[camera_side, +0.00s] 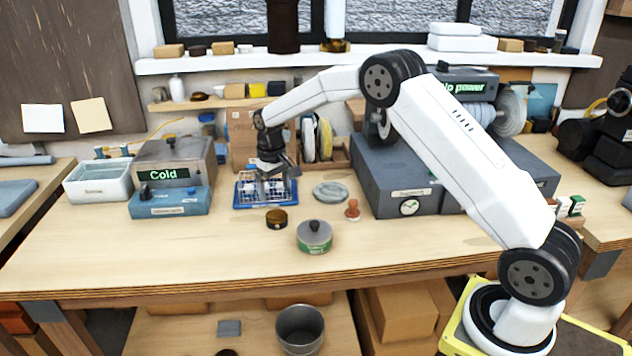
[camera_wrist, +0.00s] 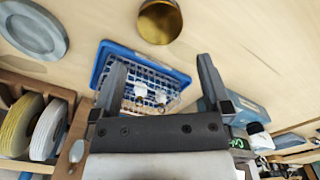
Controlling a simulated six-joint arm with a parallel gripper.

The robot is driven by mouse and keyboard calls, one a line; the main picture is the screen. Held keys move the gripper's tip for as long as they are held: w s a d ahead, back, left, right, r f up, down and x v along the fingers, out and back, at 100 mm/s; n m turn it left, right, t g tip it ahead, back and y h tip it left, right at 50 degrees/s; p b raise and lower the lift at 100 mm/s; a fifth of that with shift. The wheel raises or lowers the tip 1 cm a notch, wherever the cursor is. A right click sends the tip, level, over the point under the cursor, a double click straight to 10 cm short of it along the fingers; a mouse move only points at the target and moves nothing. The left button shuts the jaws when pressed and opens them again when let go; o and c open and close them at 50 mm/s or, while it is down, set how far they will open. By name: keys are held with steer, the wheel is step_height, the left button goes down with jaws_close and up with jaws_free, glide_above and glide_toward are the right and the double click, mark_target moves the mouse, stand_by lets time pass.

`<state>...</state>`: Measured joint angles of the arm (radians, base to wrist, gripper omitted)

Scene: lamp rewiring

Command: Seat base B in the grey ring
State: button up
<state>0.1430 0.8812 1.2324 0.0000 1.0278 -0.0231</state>
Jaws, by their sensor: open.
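A round grey ring or dish (camera_side: 330,191) lies flat on the bench, right of the blue tray; it also shows at the upper left of the wrist view (camera_wrist: 35,30). The blue tray (camera_side: 240,205) with a white wire grid shows below my gripper (camera_side: 275,173); in the wrist view the tray (camera_wrist: 98,68) lies beyond the fingers. Small white-topped pieces (camera_wrist: 138,90) stand in the grid. I cannot read which of them, if any, is base B. My gripper's fingers (camera_wrist: 161,62) are spread apart with nothing held between them. The arm partly hides the tray.
A brass-coloured round tin (camera_side: 276,218), a grey lidded pot (camera_side: 314,238) and a red stamp (camera_side: 352,209) stand in front. A box marked "Cold" (camera_side: 172,160) is left, and a dark grey unit (camera_side: 385,180) is right.

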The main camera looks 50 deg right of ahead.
mark_target(276, 215)
steer(key=shift+f, duration=3.8)
steer(key=c, duration=1)
steer(key=shift+o, duration=0.2)
steer(key=shift+r, duration=0.1)
steer(key=shift+r, duration=0.1)
steer(key=shift+r, duration=2.35)
